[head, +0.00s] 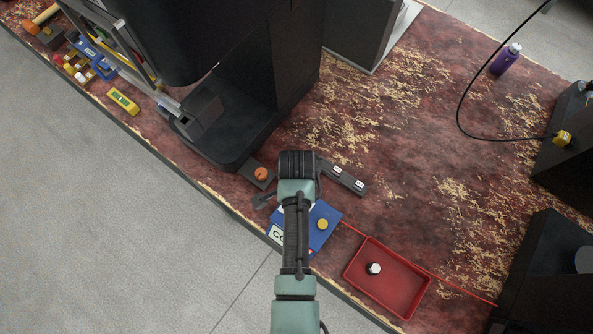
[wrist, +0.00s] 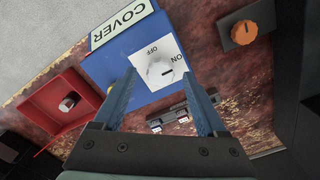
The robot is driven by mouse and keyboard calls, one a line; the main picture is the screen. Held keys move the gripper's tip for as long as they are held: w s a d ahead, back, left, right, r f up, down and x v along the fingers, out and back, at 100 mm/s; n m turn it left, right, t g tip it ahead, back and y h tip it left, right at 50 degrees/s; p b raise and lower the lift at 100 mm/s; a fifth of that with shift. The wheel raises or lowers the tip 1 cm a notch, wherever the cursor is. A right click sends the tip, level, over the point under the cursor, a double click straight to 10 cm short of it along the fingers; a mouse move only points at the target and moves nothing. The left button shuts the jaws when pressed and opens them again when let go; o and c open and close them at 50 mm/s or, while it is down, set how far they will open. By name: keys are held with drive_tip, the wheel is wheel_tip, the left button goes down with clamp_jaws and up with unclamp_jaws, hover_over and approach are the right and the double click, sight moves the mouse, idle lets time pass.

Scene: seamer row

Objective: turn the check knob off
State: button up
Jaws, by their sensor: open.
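A white knob (wrist: 160,73) sits on a white plate (wrist: 174,48) marked OFF and ON, on a blue box (wrist: 100,64) labelled COVER. A short dark mark on the knob lies toward its right side, nearer the ON side; its exact setting is hard to tell. My gripper (wrist: 162,88) is open, its two blue fingers apart and reaching toward the box, with the knob between and beyond their tips. I see no contact with the knob. In the head view my arm covers part of the blue box (head: 332,214), and the white knob is hidden.
An orange knob (head: 261,174) sits on a dark plate beside the black machine (head: 240,120). A dark strip (head: 350,180) with white switches lies nearby. A yellow knob (head: 322,224) is on the blue box.

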drive_tip(key=shift+f, duration=0.45)
clamp_jaws()
